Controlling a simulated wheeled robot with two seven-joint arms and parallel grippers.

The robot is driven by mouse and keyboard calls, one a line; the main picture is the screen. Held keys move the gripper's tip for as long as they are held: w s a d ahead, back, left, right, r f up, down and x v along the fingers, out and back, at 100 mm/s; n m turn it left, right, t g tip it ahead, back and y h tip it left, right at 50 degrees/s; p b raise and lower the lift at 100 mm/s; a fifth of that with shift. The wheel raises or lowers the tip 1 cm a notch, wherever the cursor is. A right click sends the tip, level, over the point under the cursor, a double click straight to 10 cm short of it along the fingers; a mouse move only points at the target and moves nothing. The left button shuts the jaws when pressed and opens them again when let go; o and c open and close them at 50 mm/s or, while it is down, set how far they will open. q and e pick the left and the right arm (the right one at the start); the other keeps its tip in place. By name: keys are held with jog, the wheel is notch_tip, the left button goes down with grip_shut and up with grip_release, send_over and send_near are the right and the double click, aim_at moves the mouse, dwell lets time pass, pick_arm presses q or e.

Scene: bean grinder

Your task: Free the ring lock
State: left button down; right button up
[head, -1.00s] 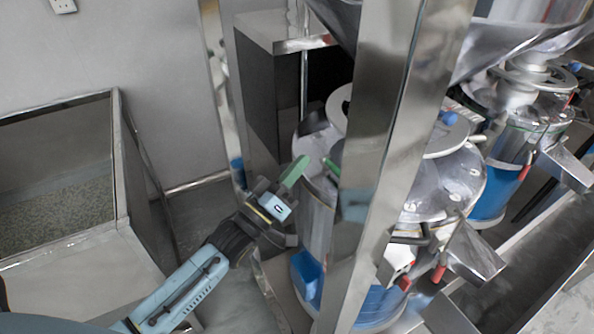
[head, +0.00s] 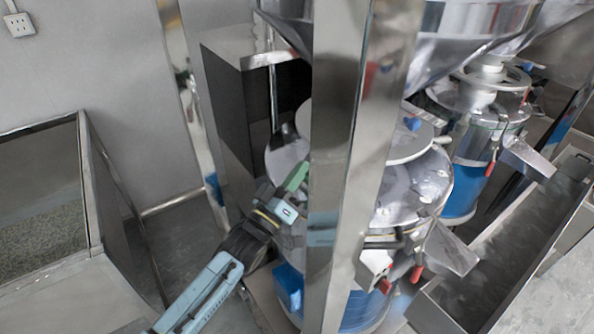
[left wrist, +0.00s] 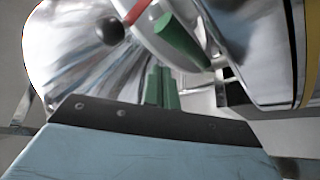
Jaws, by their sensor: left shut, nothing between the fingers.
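My left gripper (head: 297,178) is shut and empty, its green fingers beside the near grinder's metal body (head: 403,190), left of a steel post. In the left wrist view the two green fingers (left wrist: 161,85) are together. Just beyond them is a green cylindrical grip (left wrist: 178,38) with a red part (left wrist: 138,10) beside it. It may belong to the ring lock, but I cannot tell for sure. The fingers look close to it; I cannot tell whether they touch. The post hides part of the grinder in the head view. My right gripper is not in view.
The steel post (head: 345,130) stands close to the right of my left gripper. A second grinder (head: 478,150) stands behind at the right, with a metal trough (head: 480,290) in front. A steel bin (head: 40,205) is at the left. Floor (head: 185,250) shows between.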

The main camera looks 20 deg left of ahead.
pick_arm(q)
jog(key=shift+f, duration=0.1)
jog(key=m+h+b, duration=0.1)
jog(key=m+h, duration=0.1)
jog(key=m, duration=0.1)
jog(key=f+m+b, duration=0.1)
jog(key=shift+s+d+f+m+g+h+b, duration=0.1)
jog(key=shift+s+d+m+g+h+b, duration=0.2)
jog(key=shift+h+b, duration=0.1)
jog(key=shift+s+d+f+m+g+h+b, duration=0.1)
jog(key=shift+f+m+g+h+b, duration=0.3)
jog(key=shift+m, duration=0.6)
jog(key=shift+w+d+f+m+g+h+b, duration=0.15)
jog(key=shift+m+h+b, duration=0.3)
jog(key=shift+m+h, duration=0.45)
jog(key=shift+s+f+m+g+h+b, duration=0.15)
jog(key=shift+m+g+h+b, duration=0.2)
jog(key=shift+m, duration=0.75)
jog(key=shift+h, duration=0.25)
